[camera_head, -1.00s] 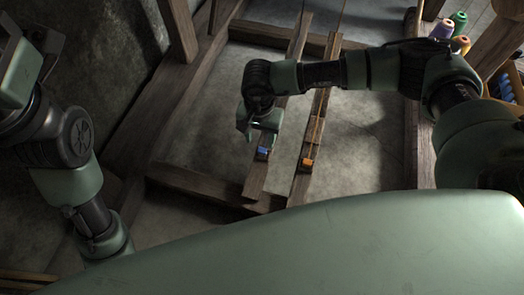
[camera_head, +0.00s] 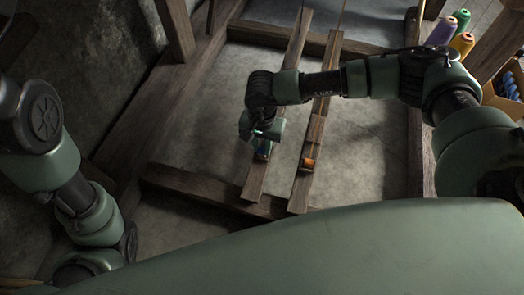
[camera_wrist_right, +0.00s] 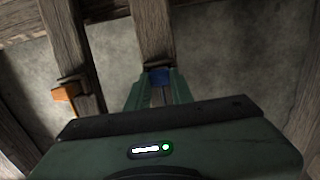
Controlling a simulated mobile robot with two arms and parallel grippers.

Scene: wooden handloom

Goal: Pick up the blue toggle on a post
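The blue toggle (camera_head: 263,149) sits near the front end of the left one of two wooden beams (camera_head: 254,181). In the head view my right gripper (camera_head: 263,141) is over it and hides part of it. In the right wrist view the blue toggle (camera_wrist_right: 159,76) shows between the tips of the two green fingers of my right gripper (camera_wrist_right: 158,88). The fingers are apart, with a gap to the toggle; I cannot tell their exact depth relative to it. My left arm shows at the left, but its gripper is not in view.
An orange toggle (camera_head: 308,163) is on the right beam, close to the blue one; it also shows in the right wrist view (camera_wrist_right: 66,92). Thread spools (camera_head: 462,43) and a box (camera_head: 503,90) stand at the far right. Frame timbers surround bare floor.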

